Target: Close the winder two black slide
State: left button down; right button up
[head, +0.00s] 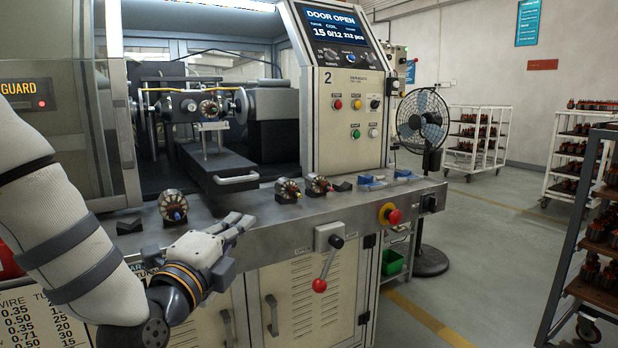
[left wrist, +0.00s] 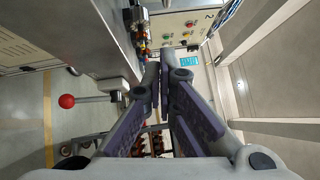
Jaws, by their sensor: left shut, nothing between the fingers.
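The winder two (head: 345,110) carries a number 2 on its panel, and its display reads DOOR OPEN. Its black slide (head: 217,166) sticks out of the machine opening toward the front edge, with a silver bar handle (head: 237,179) on its front. An armature (head: 209,108) sits in the machine above the slide. My left gripper (head: 243,222) is shut and empty over the front edge of the bench, in front of and below the handle, apart from it. Its fingers (left wrist: 165,75) also show in the left wrist view. My right gripper is out of view.
Armatures stand on the bench beside the slide, one at the left (head: 173,206) and one at the right (head: 287,190). A red-knobbed lever (head: 320,284) and a red stop button (head: 393,216) project from the front. A fan (head: 423,120) stands at the right.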

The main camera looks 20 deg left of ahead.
pick_arm(q)
jog(key=shift+w+a+r, duration=0.4)
jog(key=shift+w+a, duration=0.4)
jog(key=shift+w, duration=1.15)
jog(key=shift+w+a+r, duration=0.35)
jog(key=shift+w+a, duration=0.4)
jog(key=shift+w, duration=1.15)
jog(key=shift+w+a+r, duration=0.4)
jog(key=shift+w+a, duration=0.4)
jog(key=shift+w, duration=1.15)
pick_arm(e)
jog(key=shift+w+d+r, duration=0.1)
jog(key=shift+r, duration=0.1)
pick_arm(q)
jog(key=shift+y, duration=0.3)
